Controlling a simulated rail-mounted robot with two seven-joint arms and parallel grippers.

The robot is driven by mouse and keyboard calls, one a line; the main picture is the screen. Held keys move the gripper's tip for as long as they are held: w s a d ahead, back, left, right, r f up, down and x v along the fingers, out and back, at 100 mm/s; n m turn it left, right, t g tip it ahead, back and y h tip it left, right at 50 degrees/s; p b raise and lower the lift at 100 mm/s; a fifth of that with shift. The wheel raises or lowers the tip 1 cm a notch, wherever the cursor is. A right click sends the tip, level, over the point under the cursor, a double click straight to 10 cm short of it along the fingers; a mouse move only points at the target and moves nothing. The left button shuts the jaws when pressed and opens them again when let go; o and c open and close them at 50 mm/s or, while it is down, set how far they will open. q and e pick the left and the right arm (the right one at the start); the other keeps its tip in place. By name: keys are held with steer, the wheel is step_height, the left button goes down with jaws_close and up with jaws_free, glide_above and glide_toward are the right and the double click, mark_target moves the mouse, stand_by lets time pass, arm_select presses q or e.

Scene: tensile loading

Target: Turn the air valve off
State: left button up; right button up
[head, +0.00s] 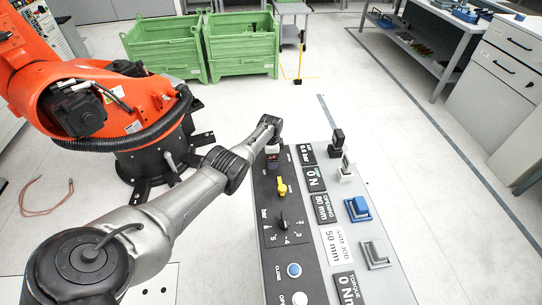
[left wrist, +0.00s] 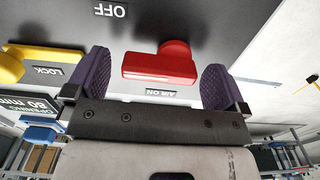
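The air valve's red handle (left wrist: 160,65) shows in the left wrist view, on the grey panel between an OFF label (left wrist: 110,10) and an AIR ON label (left wrist: 161,93). Its long bar lies crosswise near the AIR ON label. My left gripper (left wrist: 157,82) is open, with one purple finger beyond each end of the handle and a small gap visible at each side. In the head view my left gripper (head: 272,161) is at the far end of the control panel (head: 262,213) and hides the handle. My right gripper is not in view.
A yellow LOCK knob (head: 282,186) sits close to my left gripper; a black dial (head: 283,222) and blue button (head: 294,270) are nearer. An orange robot (head: 110,100) stands left; green bins (head: 240,48) stand behind.

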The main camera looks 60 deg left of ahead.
arm_select(q)
steer(key=shift+r+p, duration=0.4)
steer(key=shift+r, duration=0.1)
step_height(320, 180, up, 13)
steer(key=p, duration=0.6)
steer(key=shift+f, duration=0.15)
